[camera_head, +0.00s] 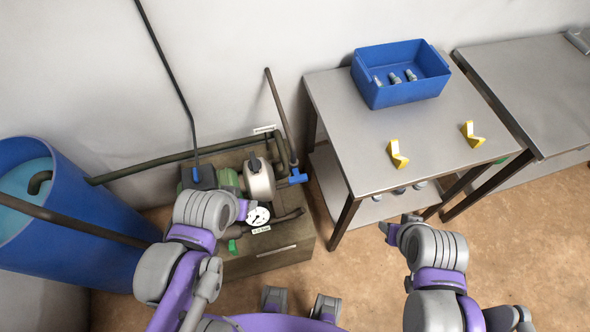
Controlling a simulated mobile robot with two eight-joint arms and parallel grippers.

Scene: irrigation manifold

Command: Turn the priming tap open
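The pump assembly stands on a brown block (275,250) left of the middle. It has a silver and green pump body (260,181) with a dark knob on top, a round white gauge (258,217), a blue fitting (293,178) at its right and a green lever (232,246) below the gauge. I cannot tell from this view which of these is the priming tap. My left gripper (243,209) is at the gauge's left, in front of the pump; its fingers are too small to read. My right gripper (386,230) is near the table's front legs, away from the pump, its fingers unclear.
A blue water barrel (75,255) stands at the left with dark hoses running from it. A grey table (440,130) bears a blue bin (400,95) with several fittings and two yellow brackets (397,154). Another table (540,90) stands at the right. Tan floor is open at the front right.

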